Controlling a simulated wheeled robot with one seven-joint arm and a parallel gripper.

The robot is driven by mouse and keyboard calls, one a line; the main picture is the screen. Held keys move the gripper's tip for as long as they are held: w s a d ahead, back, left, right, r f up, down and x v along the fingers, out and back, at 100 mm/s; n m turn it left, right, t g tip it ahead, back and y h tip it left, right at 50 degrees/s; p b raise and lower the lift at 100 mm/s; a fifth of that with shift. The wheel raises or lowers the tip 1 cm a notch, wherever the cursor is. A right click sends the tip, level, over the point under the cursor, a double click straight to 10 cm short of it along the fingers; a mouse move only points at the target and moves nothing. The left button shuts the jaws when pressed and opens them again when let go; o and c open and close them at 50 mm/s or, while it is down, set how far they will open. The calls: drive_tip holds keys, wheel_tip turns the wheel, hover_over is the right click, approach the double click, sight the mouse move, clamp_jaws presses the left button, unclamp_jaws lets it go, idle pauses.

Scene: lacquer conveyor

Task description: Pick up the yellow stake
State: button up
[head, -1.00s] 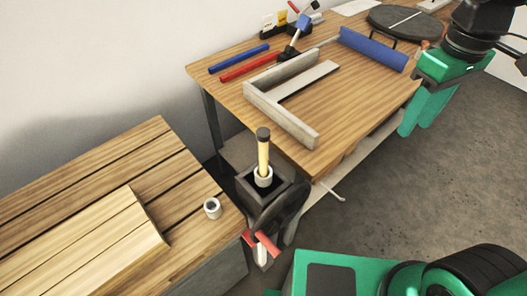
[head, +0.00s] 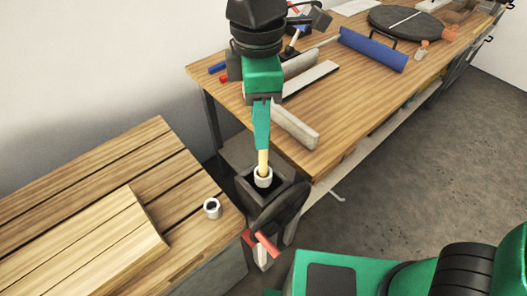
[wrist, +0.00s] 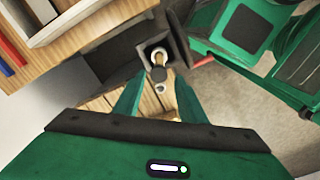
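The yellow stake (head: 263,160) stands upright in a white ring-shaped socket (head: 263,178) inside a dark square box (head: 284,193). My gripper (head: 262,144) is directly over it, pointing down, and its green fingers hide the stake's upper part and dark cap in the head view. In the wrist view the dark cap (wrist: 158,74) shows between the tips of my gripper (wrist: 160,80). The fingers are spread, with a visible gap on each side of the cap.
A wooden table (head: 160,160) with a small white ring (head: 212,208) is at left. Behind, a workbench (head: 350,105) carries a grey angle frame (head: 296,127), a blue roll (head: 373,49) and a dark round plate (head: 405,22). A red-handled tool (head: 262,244) is in front of the box.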

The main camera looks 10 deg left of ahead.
sight(263, 159)
wheel_tip(263, 159, down, 8)
drive_tip(key=shift+w+d+f, duration=0.25)
drive_tip(key=shift+w+d, duration=0.05)
clamp_jaws()
idle(0.3)
